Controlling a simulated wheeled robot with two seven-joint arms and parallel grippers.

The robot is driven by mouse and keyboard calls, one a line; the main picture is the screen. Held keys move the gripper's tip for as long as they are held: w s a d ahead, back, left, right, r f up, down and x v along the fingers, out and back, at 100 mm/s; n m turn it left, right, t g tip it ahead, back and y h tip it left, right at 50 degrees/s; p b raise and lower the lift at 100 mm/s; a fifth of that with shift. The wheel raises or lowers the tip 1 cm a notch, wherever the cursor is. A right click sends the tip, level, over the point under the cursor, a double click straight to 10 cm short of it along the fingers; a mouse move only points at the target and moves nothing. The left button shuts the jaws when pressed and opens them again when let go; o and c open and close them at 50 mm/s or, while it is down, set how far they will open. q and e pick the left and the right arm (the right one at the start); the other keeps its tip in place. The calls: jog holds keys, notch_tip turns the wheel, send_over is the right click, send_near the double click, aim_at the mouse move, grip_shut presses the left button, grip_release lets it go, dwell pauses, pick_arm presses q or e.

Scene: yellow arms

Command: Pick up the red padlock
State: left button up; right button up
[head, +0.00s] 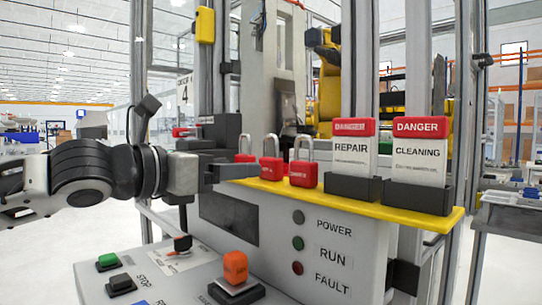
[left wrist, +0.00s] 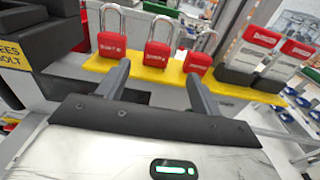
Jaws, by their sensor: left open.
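Three red padlocks with silver shackles stand upright in a row on a yellow shelf (head: 400,218): a left one (head: 245,157), a middle one (head: 272,168) and a right one (head: 304,173). The left wrist view also shows the left padlock (left wrist: 112,44), the middle padlock (left wrist: 157,54) and the right padlock (left wrist: 198,62). My left gripper (head: 238,171) reaches in from the left at about shelf height. In the left wrist view my left gripper (left wrist: 159,70) is open and empty, its fingertips pointing toward the middle padlock, one to each side of it. Contact cannot be told.
Danger tags in black holders, REPAIR (head: 351,150) and CLEANING (head: 419,152), stand right of the padlocks. A dark block (left wrist: 35,35) stands left of them. Below the shelf is a control panel with an orange knob (head: 236,268) and a green button (head: 108,260).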

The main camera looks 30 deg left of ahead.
aim_at(266, 161)
pick_arm(q)
jog(key=w+p, duration=0.2)
jog(key=p, duration=0.1)
jog(key=w+p, duration=0.1)
jog(key=shift+w+d+r+p, duration=0.1)
jog(key=shift+d+r+p, duration=0.2)
jog(key=shift+d+p, duration=0.1)
jog(key=shift+w+d+f, duration=0.1)
jog(key=shift+w+d, duration=0.05)
jog(key=shift+w, duration=0.1)
jog(key=shift+w+d+f+p, duration=0.1)
jog(key=shift+w+d+p, duration=0.1)
jog(key=shift+p, duration=0.1)
jog(key=shift+w+d+p, duration=0.1)
jog(key=shift+w+p, duration=0.3)
jog(key=shift+w, duration=0.2)
jog(key=p+x, duration=0.1)
jog(key=x, duration=0.2)
jog(key=shift+w, duration=0.15)
jog(key=shift+w+d, duration=0.1)
jog(key=shift+w, duration=0.3)
jog(key=c, duration=1.1)
pick_arm(e)
jog(key=shift+d+r+n+g+h, duration=0.15)
jog(key=shift+d+r+g+h, duration=0.15)
jog(key=shift+r, duration=0.35)
jog(key=shift+d+r+n+g+h, duration=0.1)
jog(key=shift+d+r+n+g, duration=0.1)
jog(key=shift+d+r, duration=0.3)
